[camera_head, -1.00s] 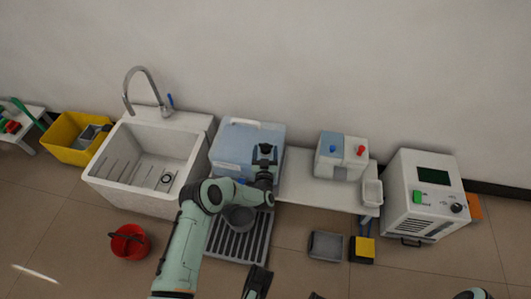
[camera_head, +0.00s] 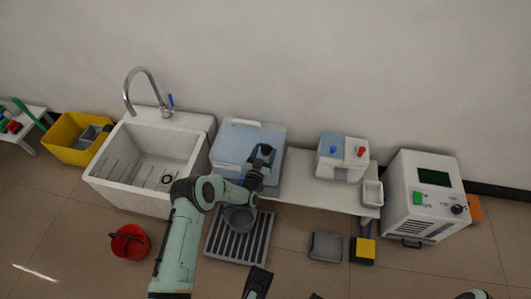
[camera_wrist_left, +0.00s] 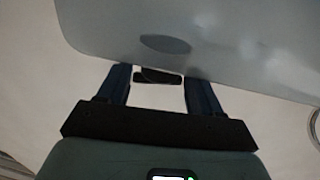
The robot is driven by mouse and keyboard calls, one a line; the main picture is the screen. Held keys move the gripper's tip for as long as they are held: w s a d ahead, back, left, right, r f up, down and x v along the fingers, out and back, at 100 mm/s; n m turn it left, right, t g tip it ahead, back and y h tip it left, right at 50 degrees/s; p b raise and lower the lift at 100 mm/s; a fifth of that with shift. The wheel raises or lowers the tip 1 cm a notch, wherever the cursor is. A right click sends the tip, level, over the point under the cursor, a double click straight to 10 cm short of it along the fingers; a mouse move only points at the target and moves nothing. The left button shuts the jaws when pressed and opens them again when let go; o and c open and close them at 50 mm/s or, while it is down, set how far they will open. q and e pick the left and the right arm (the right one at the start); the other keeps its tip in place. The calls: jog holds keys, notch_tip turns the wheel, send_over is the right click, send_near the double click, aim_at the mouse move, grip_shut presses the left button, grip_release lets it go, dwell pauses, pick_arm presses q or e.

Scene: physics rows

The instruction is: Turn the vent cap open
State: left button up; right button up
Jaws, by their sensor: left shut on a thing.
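The blue container (camera_head: 231,144) with a pale handle on its lid stands on the low bench beside the sink. My left gripper (camera_head: 263,154) is over its front right part, with the wrist tilted. In the left wrist view its two fingers reach toward the container's grey-blue surface (camera_wrist_left: 235,65). They are shut on a small dark piece (camera_wrist_left: 158,76), which I take for the vent cap. How far the cap is turned cannot be read. In the head view the cap is hidden by the gripper. My right gripper (camera_head: 287,290) shows only dark fingertips, apart, at the bottom edge.
The white sink (camera_head: 150,163) is left of the container. A blue-and-red-knobbed dispenser (camera_head: 342,156) and a small white tray (camera_head: 372,194) stand right on the bench (camera_head: 310,190). A dark bowl (camera_head: 239,218) sits on the floor grate (camera_head: 238,243). A red bucket (camera_head: 130,242) is on the floor.

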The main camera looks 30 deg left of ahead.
pick_arm(q)
jog(key=m+h, duration=0.2)
jog(key=h, duration=0.1)
jog(key=a+m+h, duration=0.1)
jog(key=m+h, duration=0.1)
jog(key=h, duration=0.2)
jog(key=shift+a+m, duration=0.1)
jog(key=shift+m, duration=0.2)
jog(key=shift+w+a+m+g+h, duration=0.15)
jog(key=shift+m+g+h, duration=0.7)
jog(key=shift+h, duration=0.55)
jog(key=shift+a+m+g+h, duration=0.15)
jog(key=shift+m+g+h, duration=0.4)
jog(key=shift+m+h, duration=0.7)
pick_arm(e)
jog(key=shift+s, duration=0.15)
pick_arm(q)
jog(key=shift+g+h, duration=0.3)
jog(key=shift+h, duration=0.25)
jog(key=o, duration=0.7)
